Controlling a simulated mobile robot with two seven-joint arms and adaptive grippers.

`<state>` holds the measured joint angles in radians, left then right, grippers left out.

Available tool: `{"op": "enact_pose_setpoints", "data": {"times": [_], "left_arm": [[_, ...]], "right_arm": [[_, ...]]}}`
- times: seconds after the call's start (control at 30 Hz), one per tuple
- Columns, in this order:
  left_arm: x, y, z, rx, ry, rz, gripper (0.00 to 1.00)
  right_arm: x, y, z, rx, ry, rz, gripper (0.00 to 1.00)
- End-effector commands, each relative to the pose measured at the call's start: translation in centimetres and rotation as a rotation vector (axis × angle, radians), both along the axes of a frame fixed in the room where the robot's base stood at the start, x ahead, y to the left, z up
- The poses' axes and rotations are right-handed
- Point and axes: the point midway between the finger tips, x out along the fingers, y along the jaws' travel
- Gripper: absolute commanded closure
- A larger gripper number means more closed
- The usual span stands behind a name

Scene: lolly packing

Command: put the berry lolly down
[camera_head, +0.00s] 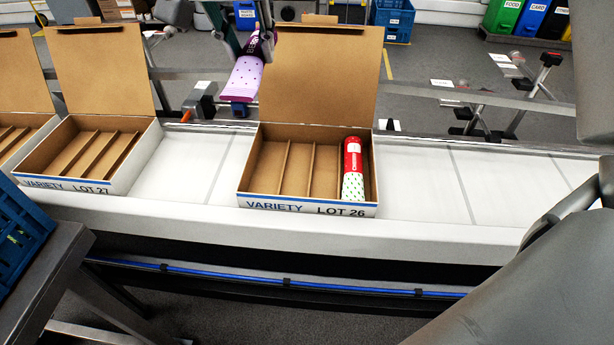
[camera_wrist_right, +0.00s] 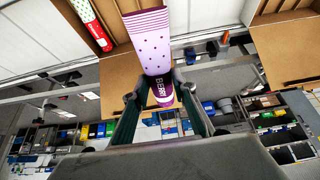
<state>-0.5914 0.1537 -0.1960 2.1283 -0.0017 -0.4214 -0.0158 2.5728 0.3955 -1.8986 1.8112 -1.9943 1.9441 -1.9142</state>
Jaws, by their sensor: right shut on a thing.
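The berry lolly (camera_head: 243,80) is a purple and pale pink packet with dark dots, and its striped end hangs lower. My right gripper (camera_head: 252,40) is shut on its dark purple end, with a finger on each side. The right wrist view shows the berry lolly (camera_wrist_right: 154,40) between the fingers of my right gripper (camera_wrist_right: 158,88). In the head view it is up beside the left edge of the raised lid of the Lot 26 variety box (camera_head: 307,204). A red, white and green lolly (camera_head: 353,170) lies in that box's rightmost compartment; the other compartments look empty. My left gripper is not in view.
The Lot 27 variety box (camera_head: 66,183) stands open and empty to the left, with part of another box beyond it. The white conveyor (camera_head: 425,185) is clear right of Lot 26. A blue crate (camera_head: 18,235) is at the lower left.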

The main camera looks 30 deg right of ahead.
Motion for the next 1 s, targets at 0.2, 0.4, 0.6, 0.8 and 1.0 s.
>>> {"op": "enact_pose_setpoints", "data": {"times": [0.2, 0.4, 0.6, 0.8, 1.0], "left_arm": [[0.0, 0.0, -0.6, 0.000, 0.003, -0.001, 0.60], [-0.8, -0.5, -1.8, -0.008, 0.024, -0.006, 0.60], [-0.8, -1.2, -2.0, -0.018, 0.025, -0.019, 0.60], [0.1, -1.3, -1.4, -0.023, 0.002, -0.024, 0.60], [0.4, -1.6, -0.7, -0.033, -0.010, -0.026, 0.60]], "right_arm": [[0.4, -0.6, -0.9, -0.001, 0.006, 0.083, 0.97], [0.5, -0.7, -6.0, -0.001, 0.015, 0.083, 0.97], [0.4, -0.6, -10.9, 0.000, 0.015, 0.081, 0.97], [0.4, -0.6, -14.4, 0.001, 0.010, 0.079, 0.97], [0.3, -0.6, -15.3, 0.001, 0.002, 0.077, 0.97]]}}
